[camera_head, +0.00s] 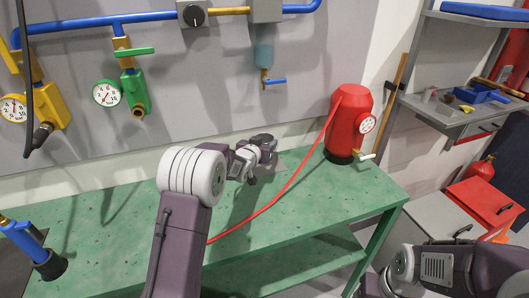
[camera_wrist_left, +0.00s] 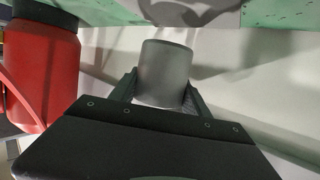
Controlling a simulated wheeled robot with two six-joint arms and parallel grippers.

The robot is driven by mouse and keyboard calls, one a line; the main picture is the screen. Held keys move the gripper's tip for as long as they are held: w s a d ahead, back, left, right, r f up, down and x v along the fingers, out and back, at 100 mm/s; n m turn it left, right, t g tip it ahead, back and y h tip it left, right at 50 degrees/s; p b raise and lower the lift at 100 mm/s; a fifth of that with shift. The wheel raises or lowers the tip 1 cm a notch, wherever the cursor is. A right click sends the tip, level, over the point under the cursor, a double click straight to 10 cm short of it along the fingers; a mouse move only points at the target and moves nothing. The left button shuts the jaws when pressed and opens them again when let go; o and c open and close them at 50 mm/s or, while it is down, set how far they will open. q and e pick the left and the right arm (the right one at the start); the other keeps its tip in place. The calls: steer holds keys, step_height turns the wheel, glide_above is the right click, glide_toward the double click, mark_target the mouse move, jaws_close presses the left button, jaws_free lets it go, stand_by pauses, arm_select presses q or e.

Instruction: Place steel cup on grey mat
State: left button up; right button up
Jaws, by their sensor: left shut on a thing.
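My left gripper (camera_head: 264,152) is at the back of the green table in the head view, near the wall. In the left wrist view its two fingers (camera_wrist_left: 160,90) are shut on the steel cup (camera_wrist_left: 165,65), a plain grey cylinder held between them. The cup is not clearly visible in the head view, hidden by my wrist. My right gripper is out of view.
A red tank (camera_head: 347,122) with a gauge stands right of my left gripper, and its red hose (camera_head: 290,182) runs across the table (camera_head: 340,205). A blue-handled tool (camera_head: 32,243) is at the left. Pipes and valves hang on the back wall. The table's front right is clear.

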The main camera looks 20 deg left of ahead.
arm_select(q)
step_height(320, 180, down, 4)
steer(key=shift+r, duration=0.15)
steer(key=shift+f, duration=0.2)
steer(key=shift+f+b, duration=0.25)
steer(key=shift+b, duration=0.25)
steer(key=o, duration=1.4)
steer(key=shift+r, duration=0.1)
steer(key=shift+s+r+p, duration=0.15)
steer(key=shift+r+p, duration=0.1)
steer(key=shift+p, duration=0.05)
steer(key=v, duration=1.1)
steer(key=shift+s, duration=0.35)
